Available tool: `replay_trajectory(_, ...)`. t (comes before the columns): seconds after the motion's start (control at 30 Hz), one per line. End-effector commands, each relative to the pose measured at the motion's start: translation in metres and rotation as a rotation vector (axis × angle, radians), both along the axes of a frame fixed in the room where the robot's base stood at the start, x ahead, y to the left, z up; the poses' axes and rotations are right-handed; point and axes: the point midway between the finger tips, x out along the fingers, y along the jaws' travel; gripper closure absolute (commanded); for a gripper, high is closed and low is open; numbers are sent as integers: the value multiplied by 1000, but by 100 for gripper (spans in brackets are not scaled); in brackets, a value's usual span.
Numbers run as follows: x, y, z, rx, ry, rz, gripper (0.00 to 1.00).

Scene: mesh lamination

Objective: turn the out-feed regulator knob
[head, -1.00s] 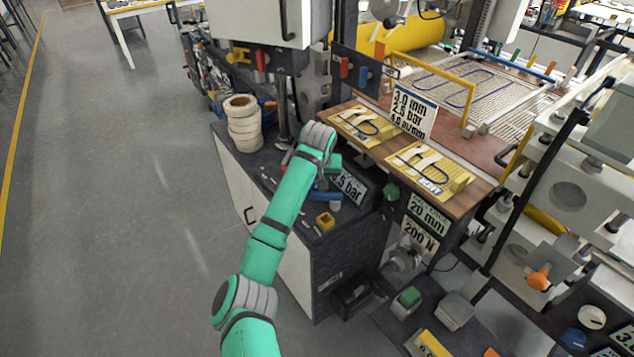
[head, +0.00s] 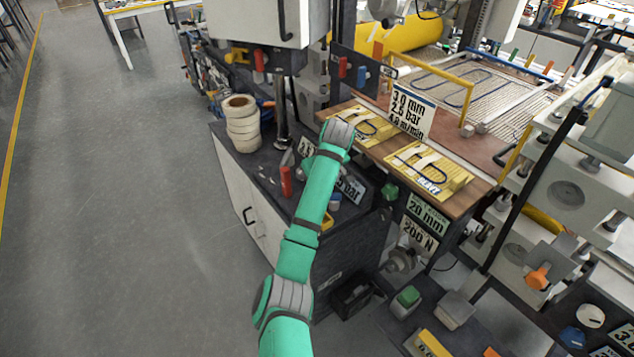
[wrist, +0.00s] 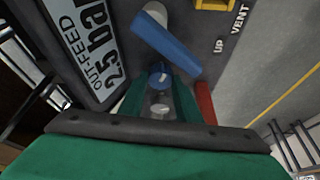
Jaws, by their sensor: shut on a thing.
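The out-feed regulator knob (wrist: 160,72) is blue with a pale pointer mark, in the middle of the wrist view. It stands next to the sign (wrist: 88,38) reading "OUT-FEED 2.5 bar". My gripper (wrist: 160,88) is shut on the knob, with a green finger on either side. A clear-looking round part shows below the knob, between the fingers. In the head view my arm hides the knob and most of my gripper. The sign (head: 351,188) is partly covered by my arm there.
A blue lever (wrist: 168,42) slants close above the knob, and a red handle (wrist: 205,102) stands just right of my fingers. A yellow part (wrist: 215,4) sits near the "UP" and "VENT" lettering. Tape rolls (head: 241,125) are stacked on the cabinet's left.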

Motion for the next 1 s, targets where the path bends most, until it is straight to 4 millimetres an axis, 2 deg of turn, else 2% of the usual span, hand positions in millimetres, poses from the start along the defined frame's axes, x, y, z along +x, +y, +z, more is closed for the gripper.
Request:
replay_trajectory(0.27,-1,-1,0,-1,3,-2,92)
replay_trajectory(0.3,-1,-1,0,-1,3,-2,65)
replay_trajectory(0.37,-1,-1,0,-1,3,-2,51)
replay_trajectory(0.77,-1,-3,5,0,-1,-4,51)
replay_trajectory(0.87,-5,-4,16,-1,-2,-2,51)
replay_trajectory(1.0,-14,-9,41,-1,-3,-3,51)
